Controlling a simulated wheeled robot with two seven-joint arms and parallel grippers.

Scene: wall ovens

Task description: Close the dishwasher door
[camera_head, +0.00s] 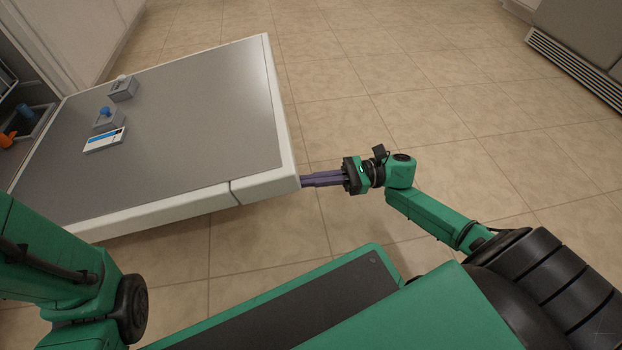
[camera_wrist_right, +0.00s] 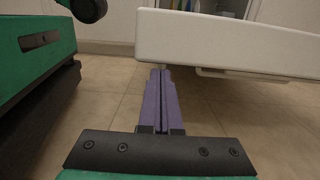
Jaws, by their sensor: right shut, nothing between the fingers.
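The dishwasher door (camera_head: 190,120) lies open and about flat, its grey inner panel facing up with a white rim. Its far edge is toward the middle of the head view. My right gripper (camera_head: 304,182) is shut and empty, its purple fingers pointing left at the door's near corner. In the right wrist view the fingertips (camera_wrist_right: 160,72) reach the lower edge of the white door (camera_wrist_right: 230,42); I cannot tell whether they touch it. My left arm shows at the lower left, but its gripper is out of view.
The dishwasher's opening (camera_head: 22,105) is at the left, with orange and blue items inside. Tiled floor (camera_head: 400,90) is clear beyond the door and to the right. A grey appliance with a vent grille (camera_head: 575,70) stands at the upper right.

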